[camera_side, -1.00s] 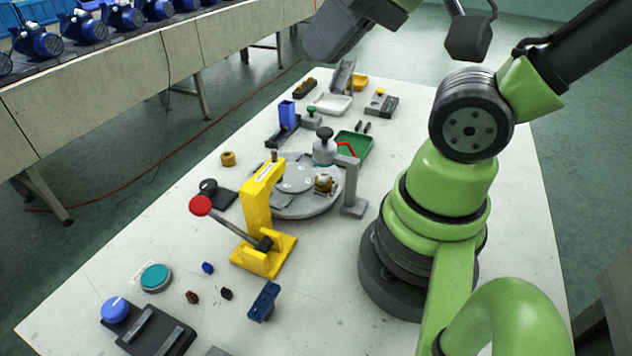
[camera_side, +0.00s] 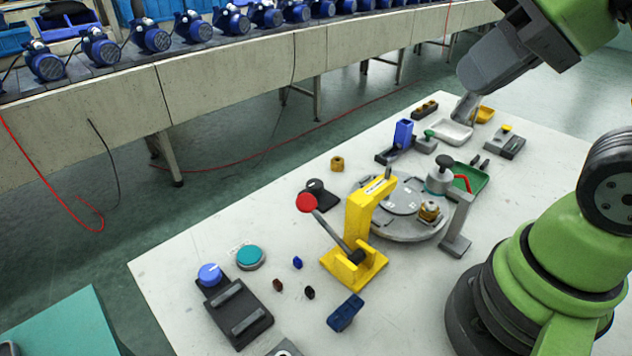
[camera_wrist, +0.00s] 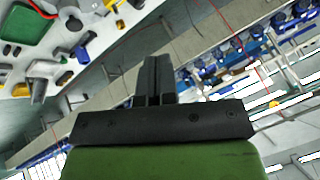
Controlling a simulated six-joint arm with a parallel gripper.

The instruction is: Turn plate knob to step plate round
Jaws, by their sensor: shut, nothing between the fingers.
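The round grey plate (camera_side: 385,222) lies on the white table in the side view, with a lighter disc on top. A black-topped knob (camera_side: 444,162) stands on a pale cylinder at its back right edge. A brass fitting (camera_side: 429,211) sits at its right side. A yellow lever press (camera_side: 362,222) with a red ball handle stands at its left front. In the wrist view my gripper (camera_wrist: 155,62) is shut and empty, with nothing touching its fingers.
A grey bracket with a red arm (camera_side: 457,225) stands close at the plate's right. A blue knob (camera_side: 210,274) on a dark block and a teal button (camera_side: 249,257) lie at front left. A white tray (camera_side: 450,132) and green tray (camera_side: 472,178) are behind. A conveyor carries blue pumps (camera_side: 150,36).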

